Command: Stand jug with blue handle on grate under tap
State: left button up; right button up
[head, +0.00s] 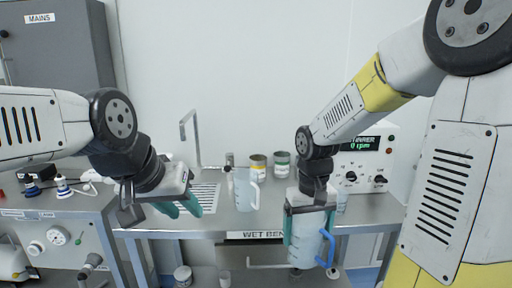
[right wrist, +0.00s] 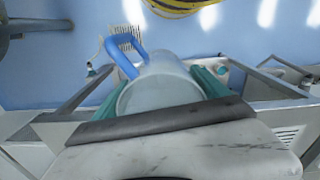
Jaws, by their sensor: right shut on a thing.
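The jug with the blue handle (head: 306,250) is a translucent pale jug. It is in my right gripper (head: 309,232), whose teal fingers are shut on its two sides. The jug hangs in front of the bench's front edge, handle to the right. In the right wrist view the jug (right wrist: 160,85) sits between the fingers, with its blue handle at upper left. The grate (head: 208,190) is a slotted panel on the bench, partly hidden by my left gripper (head: 182,208). My left gripper is empty, its teal fingers apart. The tap (head: 190,130) is a bent grey pipe rising behind the grate.
A second jug with a pale handle (head: 244,190) stands on the bench just right of the grate. Two tins (head: 258,168) (head: 282,164) stand behind it. A stirrer box (head: 362,165) is at the back right. Bare bench top (head: 272,208) lies in front of the tins.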

jog(key=shift+w+d+f, duration=0.1)
jog(key=shift+w+f, duration=0.6)
jog(key=w+d+f+m, duration=0.2)
jog(key=w+f, duration=0.6)
jog(key=f, duration=0.4)
jog(key=shift+w+d+f, duration=0.15)
jog(key=shift+w+d, duration=0.05)
jog(key=shift+w, duration=0.15)
jog(key=shift+s+a, duration=0.1)
